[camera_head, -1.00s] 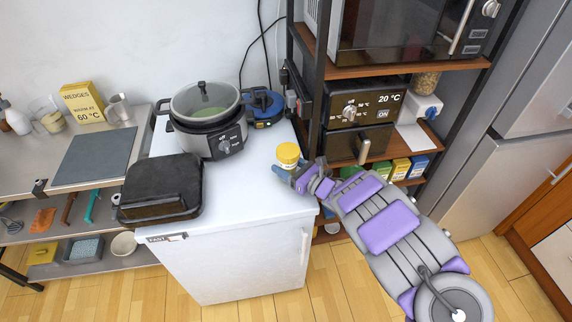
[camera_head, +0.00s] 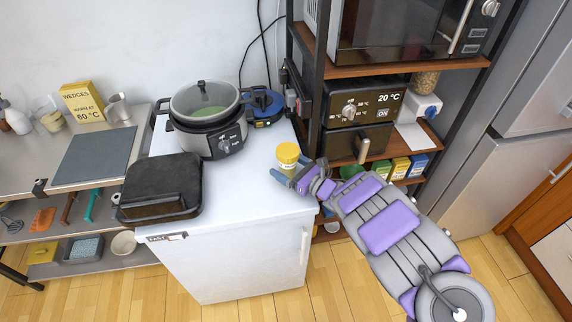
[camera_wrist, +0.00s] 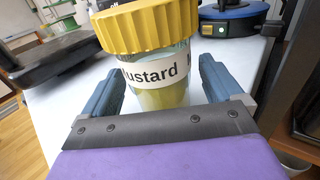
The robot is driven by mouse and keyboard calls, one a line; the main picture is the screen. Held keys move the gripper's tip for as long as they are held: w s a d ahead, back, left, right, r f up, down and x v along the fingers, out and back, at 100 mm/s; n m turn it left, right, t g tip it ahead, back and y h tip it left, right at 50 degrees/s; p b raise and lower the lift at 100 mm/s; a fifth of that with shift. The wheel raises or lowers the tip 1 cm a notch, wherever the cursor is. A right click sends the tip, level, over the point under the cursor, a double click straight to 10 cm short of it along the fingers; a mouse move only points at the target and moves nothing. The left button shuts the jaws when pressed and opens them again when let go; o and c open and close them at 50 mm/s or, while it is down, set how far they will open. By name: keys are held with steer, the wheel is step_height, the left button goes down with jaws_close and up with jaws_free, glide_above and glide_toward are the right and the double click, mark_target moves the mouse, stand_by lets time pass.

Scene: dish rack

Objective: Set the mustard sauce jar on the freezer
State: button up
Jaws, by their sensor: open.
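The mustard sauce jar (camera_head: 287,158) has a yellow ridged lid and a white label, and stands upright on the white top of the freezer (camera_head: 240,192), near its right edge. In the wrist view the jar (camera_wrist: 150,72) shows the label "Mustard" between my two blue fingers. My gripper (camera_head: 286,178) is open around the lower part of the jar, with a finger on each side. A narrow gap shows beside the fingers in the wrist view (camera_wrist: 160,95).
A black pan-like appliance (camera_head: 160,188) lies at the freezer's front left. A multicooker (camera_head: 208,118) and a blue round device (camera_head: 264,106) stand behind. A shelf rack with an oven (camera_head: 362,112) is close on the right. The freezer top's middle is clear.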

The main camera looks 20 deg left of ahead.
steer(key=p+v, duration=0.4)
steer(key=v, duration=1.2)
steer(key=shift+d, duration=0.4)
steer(key=shift+c, duration=0.2)
jaws_close()
stand_by(0.8)
